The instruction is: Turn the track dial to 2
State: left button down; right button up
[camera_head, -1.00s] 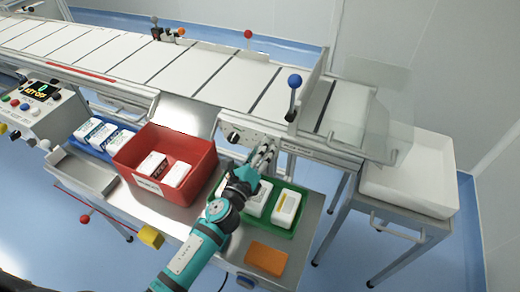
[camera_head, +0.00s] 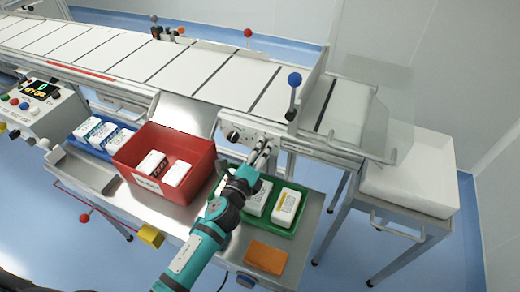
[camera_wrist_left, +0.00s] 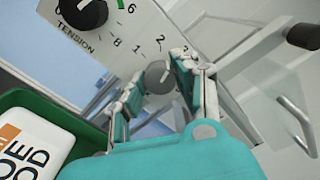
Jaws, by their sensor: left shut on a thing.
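The track dial (camera_wrist_left: 159,77) is a small dark grey round knob on a pale panel (camera_wrist_left: 112,37), with the numbers 1 and 2 printed above it. My left gripper (camera_wrist_left: 162,85) is shut on the dial, one finger on each side. The dial's pointer is too unclear to read. In the head view my left gripper (camera_head: 262,147) reaches the panel under the conveyor, and its fingers hide the dial. A larger black tension dial (camera_wrist_left: 83,12) sits left of it in the wrist view. My right gripper is not in view.
A green tray (camera_head: 300,229) with white boxes lies below my left gripper. A red bin (camera_head: 190,145) with boxes stands to its left. An orange block (camera_head: 266,258) lies near the front edge. A blue-knobbed lever (camera_head: 294,80) rises above the panel.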

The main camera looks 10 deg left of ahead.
pick_arm(q)
jog(key=n, duration=0.5)
dwell(0.5)
jog(key=c, duration=1)
grip_release()
jog(key=s, duration=0.4)
jog(key=s+a, duration=0.1)
jog(key=s, duration=0.3)
jog(key=s+a, duration=0.1)
jog(key=s, duration=0.2)
jog(key=shift+s+a, duration=0.15)
jog(key=shift+s, duration=0.25)
